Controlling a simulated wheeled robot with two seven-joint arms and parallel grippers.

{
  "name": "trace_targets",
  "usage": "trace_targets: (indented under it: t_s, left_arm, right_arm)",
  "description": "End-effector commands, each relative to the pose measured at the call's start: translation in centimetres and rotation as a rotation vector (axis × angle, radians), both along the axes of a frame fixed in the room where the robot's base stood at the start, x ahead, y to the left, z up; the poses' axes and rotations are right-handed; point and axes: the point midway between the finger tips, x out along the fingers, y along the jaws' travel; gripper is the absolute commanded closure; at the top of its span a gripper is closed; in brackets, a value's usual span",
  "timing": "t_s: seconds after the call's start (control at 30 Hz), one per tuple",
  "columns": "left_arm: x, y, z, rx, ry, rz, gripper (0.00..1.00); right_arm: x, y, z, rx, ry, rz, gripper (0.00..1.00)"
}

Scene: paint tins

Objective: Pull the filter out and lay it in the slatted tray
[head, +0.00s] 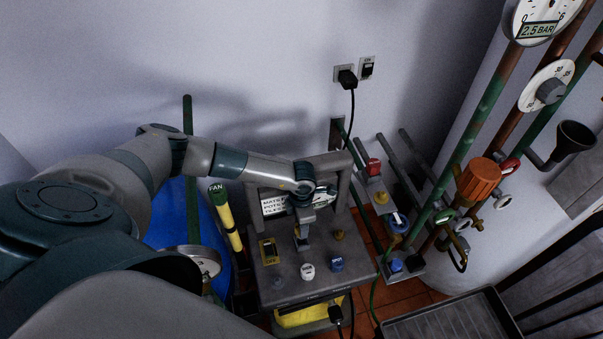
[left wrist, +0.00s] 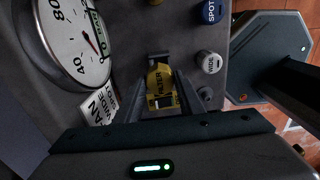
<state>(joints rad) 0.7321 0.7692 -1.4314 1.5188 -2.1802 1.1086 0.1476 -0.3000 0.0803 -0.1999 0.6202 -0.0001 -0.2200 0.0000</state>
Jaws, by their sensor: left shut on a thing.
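The filter (left wrist: 160,77) shows in the left wrist view as a yellow block marked FILTER, between my left fingers. My left gripper (head: 302,243) is shut on it, just above the grey panel (head: 270,292). In the head view the gripper mostly hides the filter. A dark slot (left wrist: 158,58) shows beside it; I cannot tell how far the filter stands out of the panel. A shallow grey tray (head: 435,306), partly cut off, lies at the lower right of the head view. My right gripper is not in view.
The panel carries a WIDE knob (head: 307,271), a SPOT knob (head: 337,264) and a yellow-plated switch (head: 268,250). A grey frame (head: 346,185) rises behind them. A black cable (head: 352,115) hangs behind.

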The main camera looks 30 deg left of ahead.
Motion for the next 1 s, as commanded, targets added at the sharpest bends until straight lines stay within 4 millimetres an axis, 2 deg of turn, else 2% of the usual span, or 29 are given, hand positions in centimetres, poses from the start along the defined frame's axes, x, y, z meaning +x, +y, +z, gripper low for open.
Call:
trace_targets:
  t_s: [0.1,0.4,1.0]
  left_arm:
    - [0.0,0.0,1.1,0.000,0.000,0.000,0.92]
    - [0.0,0.0,2.8,-0.001,-0.001,0.000,0.92]
    - [0.0,0.0,2.9,-0.001,-0.001,0.000,0.92]
  right_arm:
    - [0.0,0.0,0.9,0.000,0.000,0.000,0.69]
    - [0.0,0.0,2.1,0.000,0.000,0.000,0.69]
    - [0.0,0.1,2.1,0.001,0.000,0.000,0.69]
